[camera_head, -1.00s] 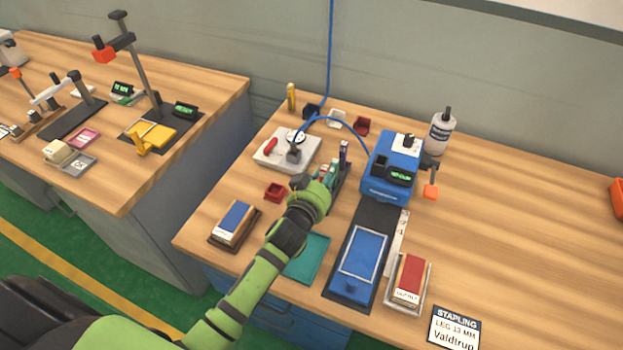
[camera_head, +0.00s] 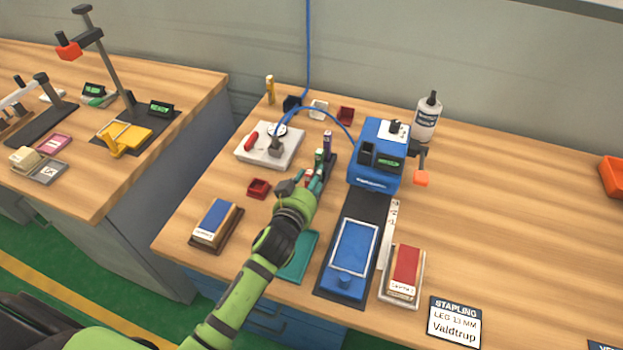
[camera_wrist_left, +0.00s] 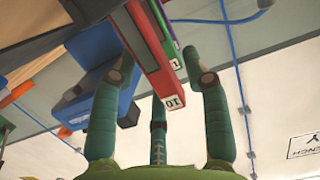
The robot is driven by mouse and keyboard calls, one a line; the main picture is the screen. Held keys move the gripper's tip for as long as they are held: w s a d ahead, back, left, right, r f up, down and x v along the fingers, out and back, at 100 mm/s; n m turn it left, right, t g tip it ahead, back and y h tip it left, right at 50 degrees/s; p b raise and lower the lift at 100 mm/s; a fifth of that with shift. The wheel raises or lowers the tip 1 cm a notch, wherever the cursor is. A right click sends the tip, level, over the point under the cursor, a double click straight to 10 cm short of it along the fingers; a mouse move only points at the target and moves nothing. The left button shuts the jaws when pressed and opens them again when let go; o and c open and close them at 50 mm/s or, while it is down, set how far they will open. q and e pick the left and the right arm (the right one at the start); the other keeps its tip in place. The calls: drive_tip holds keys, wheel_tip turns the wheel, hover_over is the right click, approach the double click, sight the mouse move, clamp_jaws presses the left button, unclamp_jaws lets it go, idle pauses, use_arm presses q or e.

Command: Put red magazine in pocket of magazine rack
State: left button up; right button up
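The red magazine (camera_wrist_left: 158,84) is a long slim red bar with a label on its end, seen close up in the left wrist view. It lies between the spread fingers of my left gripper (camera_wrist_left: 160,72), with gaps visible on both sides. A green magazine (camera_wrist_left: 165,45) and a purple one lie beside it. In the head view, my left gripper (camera_head: 303,185) is at the near end of the dark magazine rack (camera_head: 330,166), and its fingers partly hide the red magazine (camera_head: 309,174). Several coloured magazines stand at the rack. My right gripper is not in view.
A blue machine (camera_head: 378,160) stands just right of the rack, with a blue plate (camera_head: 355,247) in front. A small red bin (camera_head: 259,189) and a white fixture (camera_head: 270,150) are to the left. A teal mat (camera_head: 299,262) lies under my forearm. The table's right side is mostly clear.

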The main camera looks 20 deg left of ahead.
use_arm(q)
drive_tip(key=shift+r, duration=0.2)
drive_tip(key=shift+s, duration=0.3)
drive_tip(key=s+r, duration=0.2)
drive_tip(key=s, duration=0.9)
drive_tip(key=shift+a+r+b, duration=0.2)
drive_tip(key=shift+b, duration=0.25)
idle(0.5)
